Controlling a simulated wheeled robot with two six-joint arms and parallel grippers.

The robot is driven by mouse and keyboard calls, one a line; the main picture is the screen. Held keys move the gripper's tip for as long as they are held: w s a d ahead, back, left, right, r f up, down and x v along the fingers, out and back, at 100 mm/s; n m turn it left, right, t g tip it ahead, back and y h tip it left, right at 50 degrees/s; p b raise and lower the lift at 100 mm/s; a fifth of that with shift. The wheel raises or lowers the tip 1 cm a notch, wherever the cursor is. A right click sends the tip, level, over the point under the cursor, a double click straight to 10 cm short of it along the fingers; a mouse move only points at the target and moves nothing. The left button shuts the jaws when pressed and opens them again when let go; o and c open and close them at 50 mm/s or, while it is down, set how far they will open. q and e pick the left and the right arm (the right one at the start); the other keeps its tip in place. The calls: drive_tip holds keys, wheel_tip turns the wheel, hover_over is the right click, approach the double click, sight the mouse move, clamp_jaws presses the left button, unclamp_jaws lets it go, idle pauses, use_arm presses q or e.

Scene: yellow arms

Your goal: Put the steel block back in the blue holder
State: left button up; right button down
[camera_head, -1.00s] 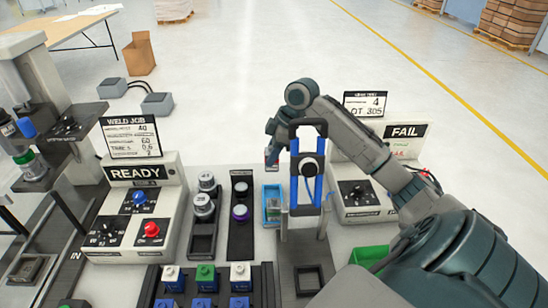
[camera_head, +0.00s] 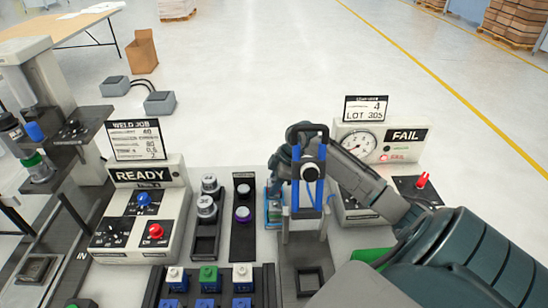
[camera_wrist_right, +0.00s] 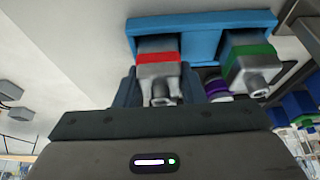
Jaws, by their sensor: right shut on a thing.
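In the right wrist view, my right gripper (camera_wrist_right: 165,93) is shut on the steel block (camera_wrist_right: 158,45), a grey block with a red band and a metal knob. The block is at the left part of the blue holder (camera_wrist_right: 205,22); I cannot tell whether it is seated. A second grey block with a green band (camera_wrist_right: 250,50) stands in the holder's right part. In the head view, my right gripper (camera_head: 274,188) is over the far end of the blue holder (camera_head: 266,222) and hides the steel block. My left gripper is not in view.
A black press frame with blue posts (camera_head: 308,185) stands just right of the holder. A black tray with a purple-ringed knob (camera_head: 243,215) is left of it. The READY box (camera_head: 140,210) and FAIL box (camera_head: 400,140) flank them. Blocks fill a front rack (camera_head: 208,280).

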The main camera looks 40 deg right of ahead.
drive_tip(key=c, duration=0.9)
unclamp_jaws()
drive_tip(key=shift+b+v, duration=1.5)
drive_tip(key=shift+v, duration=4.6)
drive_tip(key=shift+a, duration=0.15)
